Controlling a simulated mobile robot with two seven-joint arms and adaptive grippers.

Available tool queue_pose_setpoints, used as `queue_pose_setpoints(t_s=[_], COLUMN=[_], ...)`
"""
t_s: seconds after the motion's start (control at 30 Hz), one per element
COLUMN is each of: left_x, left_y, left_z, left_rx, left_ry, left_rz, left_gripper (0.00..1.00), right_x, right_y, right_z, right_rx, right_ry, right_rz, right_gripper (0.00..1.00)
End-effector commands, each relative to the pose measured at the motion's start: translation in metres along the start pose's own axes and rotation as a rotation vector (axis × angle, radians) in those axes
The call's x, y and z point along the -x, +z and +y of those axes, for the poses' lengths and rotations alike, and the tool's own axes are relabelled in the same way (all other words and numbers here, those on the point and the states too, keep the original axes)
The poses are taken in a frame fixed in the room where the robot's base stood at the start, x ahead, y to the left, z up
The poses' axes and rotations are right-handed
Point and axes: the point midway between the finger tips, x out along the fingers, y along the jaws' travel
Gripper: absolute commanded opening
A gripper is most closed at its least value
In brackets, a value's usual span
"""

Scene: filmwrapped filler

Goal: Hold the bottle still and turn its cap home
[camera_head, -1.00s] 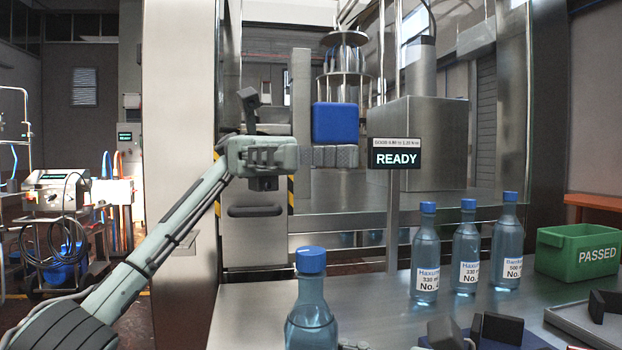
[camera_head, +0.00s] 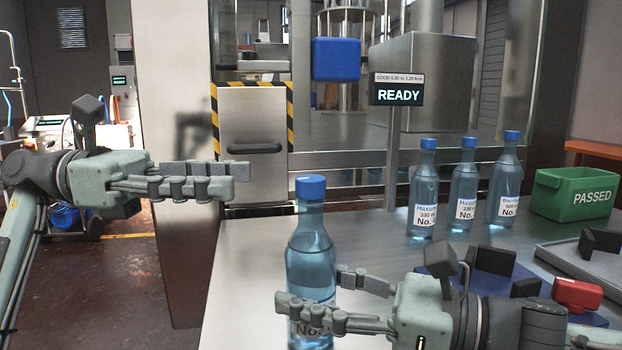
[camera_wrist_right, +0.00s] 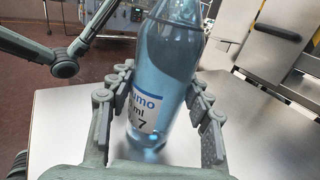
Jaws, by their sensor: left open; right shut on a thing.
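A blue-tinted clear bottle (camera_head: 310,255) with a white label stands upright at the front of the steel table. Its blue cap (camera_head: 311,187) sits on the neck; how tightly it is seated cannot be told. My right gripper (camera_head: 318,290) is shut on the bottle's lower body, fingers on both sides. In the right wrist view the bottle (camera_wrist_right: 170,60) stands between the fingers, its cap out of frame. My left gripper (camera_head: 240,172) is open and empty, left of the cap at about its height and apart from it.
Several items stand right: three capped bottles (camera_head: 463,193) in a row, a green PASSED bin (camera_head: 577,195), a grey tray (camera_head: 560,255) and a red block (camera_head: 577,293). A display (camera_head: 397,93) reads READY. The table (camera_head: 245,290) is clear left of the bottle.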

Motion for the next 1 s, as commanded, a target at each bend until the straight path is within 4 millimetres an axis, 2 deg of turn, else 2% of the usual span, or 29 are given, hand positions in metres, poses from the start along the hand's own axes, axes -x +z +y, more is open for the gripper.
queue_pose_setpoints(t_s=[0.3, 0.5, 0.67, 0.93, 1.0], left_x=[-0.065, -0.092, -0.101, -0.102, -0.102], left_y=[0.001, 0.001, 0.001, 0.001, 0.001], left_z=[-0.001, -0.001, -0.001, -0.001, -0.001], left_rx=[-0.003, -0.001, -0.001, -0.001, -0.001], left_ry=[-0.007, -0.005, -0.004, -0.004, -0.004], left_rz=[-0.002, -0.001, -0.001, 0.000, 0.000], left_gripper=[0.48, 0.48, 0.48, 0.48, 0.39], right_x=[0.000, 0.000, 0.000, 0.000, 0.000], right_y=[0.000, 0.000, 0.000, 0.000, 0.000], right_z=[0.000, 0.000, 0.000, 0.000, 0.000], right_rx=[-0.001, -0.001, -0.001, 0.000, 0.000], right_ry=[0.000, 0.000, 0.000, 0.000, 0.000], right_rz=[0.000, 0.000, 0.000, 0.000, 0.000], right_gripper=[0.14, 0.14, 0.14, 0.14, 0.14])
